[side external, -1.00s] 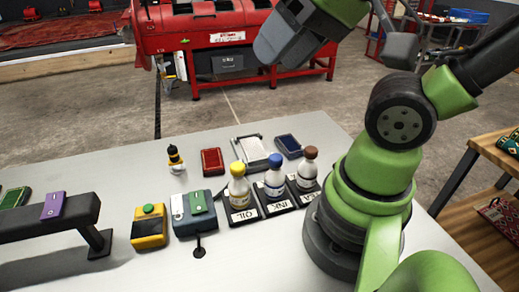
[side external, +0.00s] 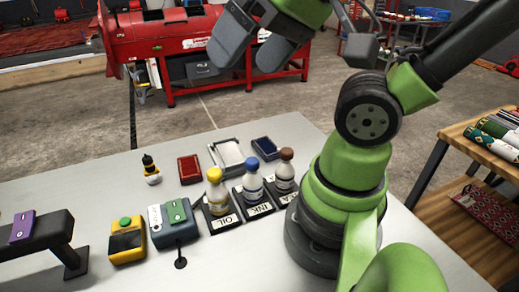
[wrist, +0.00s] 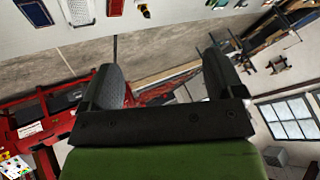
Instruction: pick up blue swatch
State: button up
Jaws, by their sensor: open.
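The blue swatch (side external: 264,148) is a small dark blue rectangle lying flat on the grey table, right of a white tray and behind the bottles. In the wrist view a dark rectangle at the top left edge looks like the same blue swatch (wrist: 34,11). My gripper (side external: 255,48) is raised well above and beyond the table's far edge, high over the swatch and apart from it. Its two dark fingers are spread with nothing between them. The wrist view also shows the open gripper (wrist: 163,68), facing across the room.
A white tray (side external: 229,158) and a red swatch (side external: 189,169) lie left of the blue swatch. Oil (side external: 216,190), ink (side external: 253,180) and brown-capped (side external: 285,171) bottles stand in front.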

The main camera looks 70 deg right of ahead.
jog(key=w+d+f+m+g+h, duration=0.2)
jog(key=w+d+f, duration=0.1)
jog(key=w+d, duration=0.3)
jog(key=m+g, duration=0.2)
jog(key=g, duration=0.3)
send_over(267, 146)
jog(key=f, duration=2.2)
jog(key=shift+s+a, duration=0.1)
jog(key=shift+a, duration=0.15)
jog(key=shift+d+f, duration=0.2)
jog(key=shift+f, duration=2.85)
jog(key=c, duration=1)
